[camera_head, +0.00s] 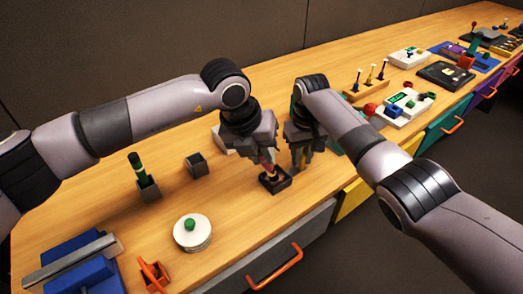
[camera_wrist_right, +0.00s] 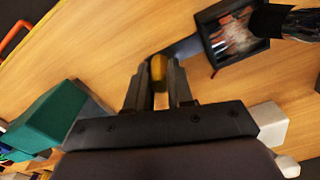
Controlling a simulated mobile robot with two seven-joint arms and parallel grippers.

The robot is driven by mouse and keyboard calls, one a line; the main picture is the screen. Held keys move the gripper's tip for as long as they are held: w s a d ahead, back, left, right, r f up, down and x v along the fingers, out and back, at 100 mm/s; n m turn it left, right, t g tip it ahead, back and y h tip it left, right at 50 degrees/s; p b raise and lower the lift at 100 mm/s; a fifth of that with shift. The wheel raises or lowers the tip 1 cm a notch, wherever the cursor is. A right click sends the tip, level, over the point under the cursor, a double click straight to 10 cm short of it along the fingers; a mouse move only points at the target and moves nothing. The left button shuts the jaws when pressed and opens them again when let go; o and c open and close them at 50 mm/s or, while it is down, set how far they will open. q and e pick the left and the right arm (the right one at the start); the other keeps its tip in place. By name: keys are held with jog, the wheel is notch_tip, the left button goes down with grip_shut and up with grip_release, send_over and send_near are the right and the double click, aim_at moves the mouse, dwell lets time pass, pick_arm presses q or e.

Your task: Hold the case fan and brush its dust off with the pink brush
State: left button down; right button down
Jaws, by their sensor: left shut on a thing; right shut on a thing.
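The case fan, a dark square frame (camera_head: 275,182), lies low over the bench below my grippers; it also shows in the right wrist view (camera_wrist_right: 211,60). Its inside looks pale and reddish there, partly hidden. My left gripper (camera_head: 265,154) is shut on the pink brush (camera_head: 268,168), which points down at the fan. My right gripper (camera_wrist_right: 159,80) is shut on a yellow handle (camera_wrist_right: 159,67). A grey bar runs from this handle to the fan's frame. Whether the fan touches the bench, I cannot tell.
A dark cup with a green-handled tool (camera_head: 137,168) and an empty dark cup (camera_head: 197,165) stand left. A white round pad with a green knob (camera_head: 192,232) is nearer. Several devices crowd the far right. Bench is clear between the cups and fan.

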pick_arm(q)
jog(key=shift+f, duration=0.5)
dwell(0.5)
jog(key=shift+d, duration=0.1)
jog(key=shift+w+d, duration=0.3)
jog(key=shift+d, duration=0.1)
jog(key=shift+d, duration=0.1)
jog(key=shift+w+d, duration=0.3)
jog(key=shift+d, duration=0.15)
jog(key=shift+w+a, duration=0.4)
jog(key=shift+w, duration=0.15)
jog(key=shift+w, duration=0.1)
